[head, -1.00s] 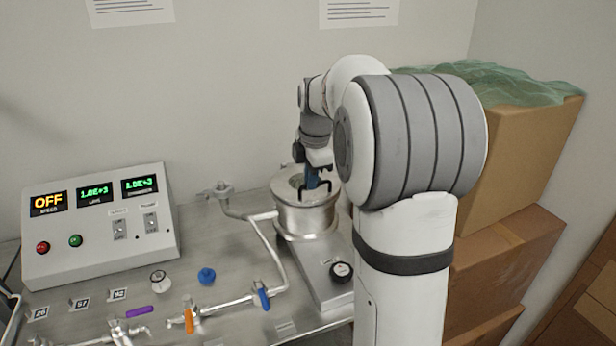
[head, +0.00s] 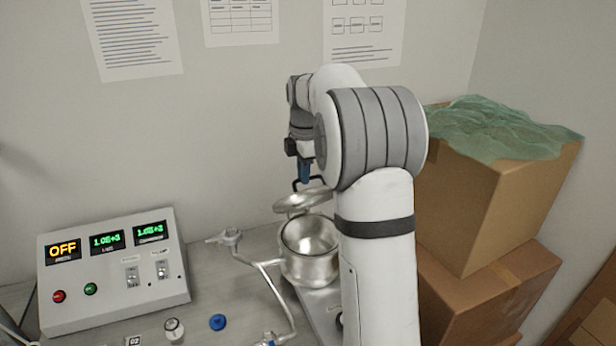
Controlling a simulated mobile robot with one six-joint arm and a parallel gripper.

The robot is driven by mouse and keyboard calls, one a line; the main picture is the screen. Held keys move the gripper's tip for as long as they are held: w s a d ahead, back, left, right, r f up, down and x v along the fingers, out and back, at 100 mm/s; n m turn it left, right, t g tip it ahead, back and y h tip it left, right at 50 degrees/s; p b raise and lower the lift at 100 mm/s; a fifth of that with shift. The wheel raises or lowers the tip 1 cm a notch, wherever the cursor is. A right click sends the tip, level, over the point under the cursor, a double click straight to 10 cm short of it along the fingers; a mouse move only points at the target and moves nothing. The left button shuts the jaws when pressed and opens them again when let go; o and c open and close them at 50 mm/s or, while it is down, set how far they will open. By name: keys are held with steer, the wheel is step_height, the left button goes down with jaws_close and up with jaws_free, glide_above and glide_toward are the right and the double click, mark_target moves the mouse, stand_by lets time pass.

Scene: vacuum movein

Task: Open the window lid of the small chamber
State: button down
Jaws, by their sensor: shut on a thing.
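The small chamber (head: 308,262) is a round metal pot on the bench, open at the top with its shiny inside showing. The window lid (head: 300,201) is a round metal disc with a darker window and a dark handle. It is raised and tilted above the back of the chamber's rim. My gripper (head: 303,182) is above the lid, with blue fingers shut on the lid's handle. Whether the lid still touches the rim at the back cannot be told. My arm hides the chamber's right side.
A control box (head: 112,270) with an OFF display stands at the left. Metal piping (head: 268,277) with a valve runs left of the chamber. Stacked cardboard boxes (head: 490,205) with green wrap stand right of my arm. The wall is behind.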

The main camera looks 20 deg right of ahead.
steer(key=w+f+p, duration=0.1)
steer(key=w+p, duration=0.2)
steer(key=w, duration=1)
steer(key=shift+w, duration=0.2)
steer(key=shift+a, duration=0.1)
steer(key=c, duration=1.7)
jaws_free()
steer(key=shift+w, duration=0.15)
steer(key=shift+c, duration=0.2)
steer(key=shift+o, duration=0.9)
steer(key=shift+r, duration=0.1)
steer(key=shift+o, duration=0.3)
steer(key=shift+r, duration=0.15)
